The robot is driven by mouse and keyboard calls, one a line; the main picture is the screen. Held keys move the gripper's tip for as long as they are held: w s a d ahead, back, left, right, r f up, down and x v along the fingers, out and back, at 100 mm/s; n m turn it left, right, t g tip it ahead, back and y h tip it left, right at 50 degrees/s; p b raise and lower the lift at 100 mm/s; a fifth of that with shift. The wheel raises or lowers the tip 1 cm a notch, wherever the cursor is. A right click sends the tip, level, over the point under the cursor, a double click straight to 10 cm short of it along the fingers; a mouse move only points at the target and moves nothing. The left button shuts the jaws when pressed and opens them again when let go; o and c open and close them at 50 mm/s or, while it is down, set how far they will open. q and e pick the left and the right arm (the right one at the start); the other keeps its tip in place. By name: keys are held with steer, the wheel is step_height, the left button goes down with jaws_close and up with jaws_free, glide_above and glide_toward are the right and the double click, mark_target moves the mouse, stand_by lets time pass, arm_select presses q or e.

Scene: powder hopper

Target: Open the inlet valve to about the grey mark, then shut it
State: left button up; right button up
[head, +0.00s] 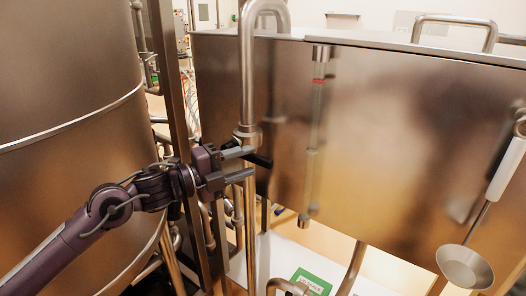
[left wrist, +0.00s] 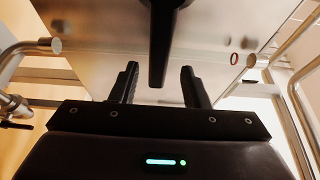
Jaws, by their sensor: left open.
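The inlet pipe (head: 247,80) comes down in front of the steel hopper, with a collar where the valve sits. The valve's black handle (head: 261,160) sticks out to the right just beyond my left gripper (head: 246,163). The gripper is open, its fingers one above the other at the pipe. In the left wrist view the black handle (left wrist: 160,40) reaches down between the two open fingers (left wrist: 160,85), with gaps on both sides. A sight tube (head: 315,115) on the hopper front has a red band near its top and a greyish band (head: 311,151) lower down. My right gripper is not in view.
The steel hopper (head: 410,130) fills the right side. A ladle (head: 465,265) with a white handle hangs in front of it. A large steel tank (head: 65,80) and an upright post (head: 172,80) stand left. A green label (head: 311,282) lies below.

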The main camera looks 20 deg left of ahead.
mark_target(253, 161)
arm_select(q)
steer(key=p+x, duration=0.1)
steer(key=x, duration=0.3)
steer(key=shift+r, duration=0.15)
steer(key=shift+w+d+f+p, duration=0.25)
steer(key=shift+w+d+p, duration=0.1)
steer(key=shift+w+d, duration=0.25)
steer(key=shift+c, duration=1.4)
jaws_close()
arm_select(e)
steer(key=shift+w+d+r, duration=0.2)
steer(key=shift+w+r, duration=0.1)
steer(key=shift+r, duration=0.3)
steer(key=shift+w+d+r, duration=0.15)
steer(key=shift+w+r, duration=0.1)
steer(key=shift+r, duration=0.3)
